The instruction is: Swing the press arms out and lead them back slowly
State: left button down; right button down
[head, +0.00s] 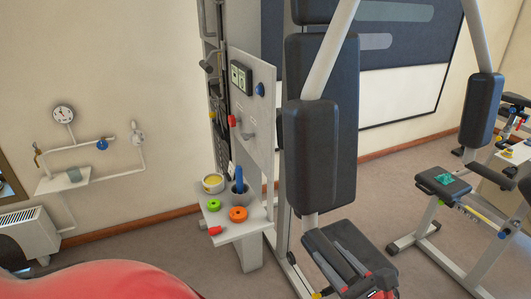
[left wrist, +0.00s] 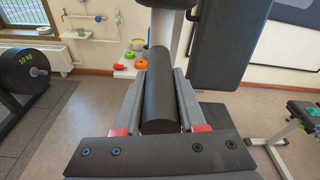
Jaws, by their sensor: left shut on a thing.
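The press machine has two pale arms: the near arm (head: 331,48) and the far arm (head: 477,35). Each bears an upright black pad, the near pad (head: 309,158) and the far pad (head: 481,108). A black cylindrical grip (left wrist: 159,105) lies between the fingers of my left gripper (left wrist: 160,78), which is shut on it, one finger along each side. In the head view my left gripper (head: 340,266) is low, just below the near pad and in front of the seat area. The grip is mostly hidden there. My right gripper is in neither view.
A side shelf (head: 243,229) holds a yellow tin, green and orange rings and a dark cup. A padded bench (head: 444,186) with a green item stands at right. Gauge pipework (head: 92,145) is on the left wall. A weight plate (left wrist: 25,70) stands at left in the wrist view.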

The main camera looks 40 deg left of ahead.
pick_arm(q)
jog(key=shift+b+x, duration=0.85)
jog(key=shift+x, duration=0.4)
jog(key=shift+w+a+f, duration=0.1)
jog(key=shift+w+a, duration=0.1)
jog(key=shift+a, duration=0.05)
jog(key=shift+w+a+f+y+b, duration=0.2)
jog(key=shift+a+f+y+b, duration=0.1)
jog(key=shift+a+b, duration=0.3)
jog(key=shift+t+y, duration=0.3)
jog(key=shift+t, duration=0.1)
jog(key=shift+f+b+x, duration=0.2)
jog(key=shift+b+x, duration=0.75)
jog(key=shift+x, duration=0.25)
jog(key=shift+f+b+x, duration=0.15)
jog(key=shift+b+x, duration=0.75)
jog(key=shift+x, duration=0.3)
